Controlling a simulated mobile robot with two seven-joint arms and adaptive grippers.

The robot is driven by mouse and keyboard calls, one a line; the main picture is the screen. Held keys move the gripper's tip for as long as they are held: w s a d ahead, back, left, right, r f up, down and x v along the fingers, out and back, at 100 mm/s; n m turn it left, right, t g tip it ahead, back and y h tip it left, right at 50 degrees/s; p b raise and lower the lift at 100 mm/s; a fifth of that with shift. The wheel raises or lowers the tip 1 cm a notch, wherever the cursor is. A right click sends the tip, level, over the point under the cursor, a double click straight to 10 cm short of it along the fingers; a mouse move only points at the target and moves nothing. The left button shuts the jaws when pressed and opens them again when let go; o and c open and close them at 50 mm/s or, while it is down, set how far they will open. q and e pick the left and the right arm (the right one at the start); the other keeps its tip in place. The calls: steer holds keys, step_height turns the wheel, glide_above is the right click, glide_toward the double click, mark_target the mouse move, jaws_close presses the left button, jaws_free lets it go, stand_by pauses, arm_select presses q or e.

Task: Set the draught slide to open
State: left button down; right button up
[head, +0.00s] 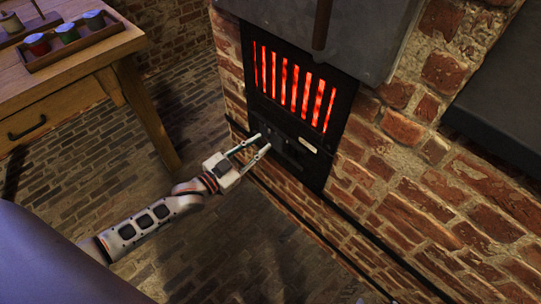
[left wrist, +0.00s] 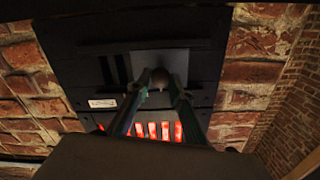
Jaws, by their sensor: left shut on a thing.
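The draught slide (left wrist: 146,62) is a dark plate in a slot on the black stove front, with a round knob (left wrist: 160,76) on it. In the head view the slide area (head: 289,152) lies below the glowing grate, small and dark. My left gripper (head: 263,141) reaches it from the left. In the left wrist view its two fingers (left wrist: 160,88) close on the knob from both sides. The fingers hide part of the knob and slide. I cannot read which position the slide is in. My right gripper is out of view.
The grate (head: 292,85) glows red behind upright bars. A pale label plate (head: 308,145) sits beside the slide. Brickwork (head: 410,195) surrounds the stove front. A wooden table (head: 60,85) with a tray of coloured jars (head: 67,33) stands at the upper left. The brick floor between is clear.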

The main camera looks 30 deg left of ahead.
arm_select(q)
steer(key=shift+w+a, duration=0.2)
steer(key=shift+a, duration=0.35)
steer(key=shift+w+a, duration=0.2)
steer(key=shift+a, duration=0.3)
steer(key=c, duration=1.8)
jaws_free()
steer(key=shift+a, duration=0.1)
steer(key=shift+s, duration=0.1)
steer(key=v, duration=1.2)
steer(key=shift+r, duration=0.1)
